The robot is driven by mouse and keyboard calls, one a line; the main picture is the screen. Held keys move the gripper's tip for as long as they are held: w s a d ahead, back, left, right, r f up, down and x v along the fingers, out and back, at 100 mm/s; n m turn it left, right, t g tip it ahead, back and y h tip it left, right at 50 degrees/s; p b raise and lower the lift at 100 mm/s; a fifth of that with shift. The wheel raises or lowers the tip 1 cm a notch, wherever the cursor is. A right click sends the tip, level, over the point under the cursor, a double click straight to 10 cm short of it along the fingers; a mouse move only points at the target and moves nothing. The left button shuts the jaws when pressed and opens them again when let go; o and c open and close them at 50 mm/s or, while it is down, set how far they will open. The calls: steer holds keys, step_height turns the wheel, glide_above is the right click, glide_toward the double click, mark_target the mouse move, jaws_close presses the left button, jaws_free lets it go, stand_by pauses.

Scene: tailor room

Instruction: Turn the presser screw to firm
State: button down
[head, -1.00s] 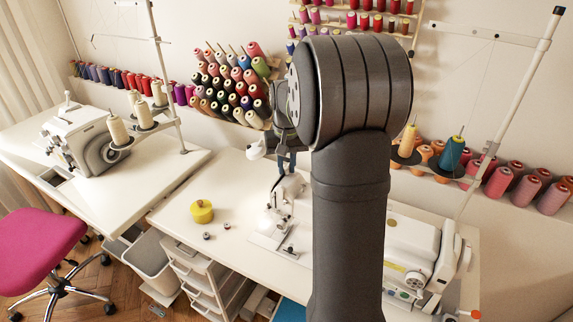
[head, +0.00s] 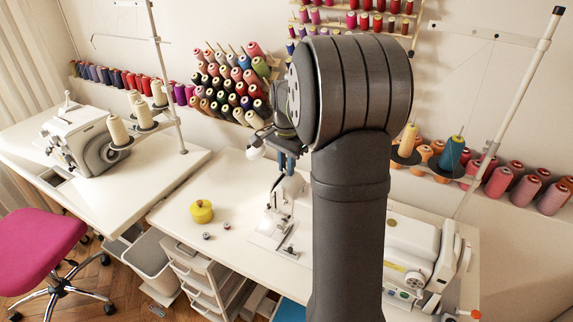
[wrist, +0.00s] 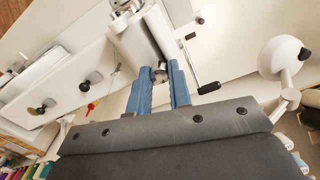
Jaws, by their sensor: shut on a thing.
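The white sewing machine (head: 290,188) stands on the right-hand table, its middle hidden behind my arm. The presser screw (wrist: 160,73) is a small dark metal knob on top of the machine head. My gripper (wrist: 161,80) has blue fingers, one on each side of the screw, and is shut on it. In the head view, my gripper (head: 286,166) points down onto the top of the machine head. The screw is too small to make out there.
A yellow pincushion (head: 201,211) and two small bobbins (head: 206,235) sit on the table, left of the machine. A white lamp (wrist: 284,57) on a jointed arm is close to my gripper. A second machine (head: 85,140) stands on the left table.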

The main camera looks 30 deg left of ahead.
mark_target(286, 168)
steer(key=shift+r+m, duration=0.1)
steer(key=shift+m, duration=0.5)
steer(key=c, duration=1.3)
jaws_free()
step_height(286, 168, up, 17)
steer(key=shift+r, duration=0.2)
steer(key=shift+f, duration=0.1)
step_height(286, 168, down, 17)
steer(key=shift+f, duration=0.2)
